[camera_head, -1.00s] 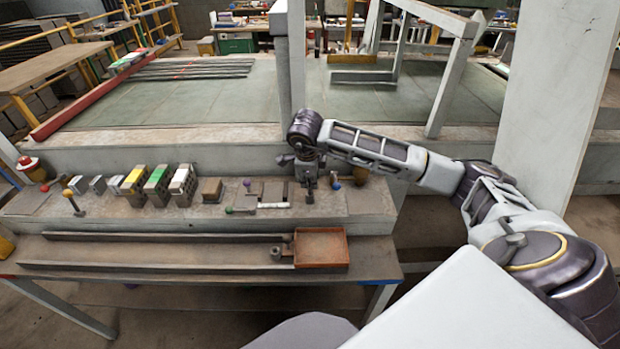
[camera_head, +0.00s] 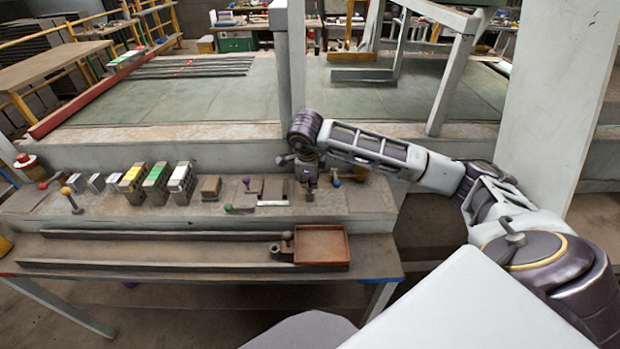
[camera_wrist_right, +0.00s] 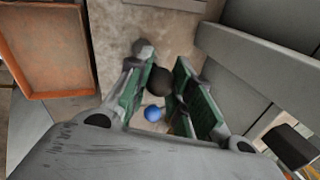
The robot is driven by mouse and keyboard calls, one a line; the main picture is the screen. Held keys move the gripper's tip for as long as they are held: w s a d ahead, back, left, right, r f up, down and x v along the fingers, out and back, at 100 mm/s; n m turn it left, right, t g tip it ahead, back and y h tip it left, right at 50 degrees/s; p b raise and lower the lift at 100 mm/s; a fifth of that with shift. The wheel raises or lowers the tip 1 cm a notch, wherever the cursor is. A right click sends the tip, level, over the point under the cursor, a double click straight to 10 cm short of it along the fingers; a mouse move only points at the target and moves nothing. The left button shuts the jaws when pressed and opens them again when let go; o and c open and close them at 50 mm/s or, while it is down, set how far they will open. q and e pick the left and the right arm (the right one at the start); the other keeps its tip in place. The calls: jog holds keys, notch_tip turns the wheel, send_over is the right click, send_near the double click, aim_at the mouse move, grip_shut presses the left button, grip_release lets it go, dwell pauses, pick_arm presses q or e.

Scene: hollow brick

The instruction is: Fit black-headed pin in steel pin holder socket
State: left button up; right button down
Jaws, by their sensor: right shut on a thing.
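My right gripper (camera_head: 308,192) points down over the raised ledge of the bench, behind the rust-orange tray. In the right wrist view its green-padded fingers (camera_wrist_right: 160,92) are shut on the black-headed pin, whose round dark head (camera_wrist_right: 160,79) shows between them. The pin's shaft is hidden below the head, so I cannot tell whether it touches anything. I cannot make out the socket for certain; a small grey steel cylinder with a hole (camera_head: 277,250) stands at the tray's left edge. My left gripper is out of view.
A blue ball-headed piece (camera_head: 337,182) is close to the right gripper, and shows in the wrist view (camera_wrist_right: 153,112). Purple (camera_head: 246,182) and green (camera_head: 228,208) heads lie left. Hollow bricks (camera_head: 156,181) stand further left. The tray (camera_head: 347,247) and long rails (camera_head: 160,235) lie in front.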

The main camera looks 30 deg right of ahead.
jog(key=shift+f+b, duration=0.6)
jog(key=shift+f, duration=0.15)
dwell(0.6)
jog(key=c, duration=1.2)
grip_release()
jog(key=shift+r, duration=0.15)
jog(key=shift+v, duration=5.9)
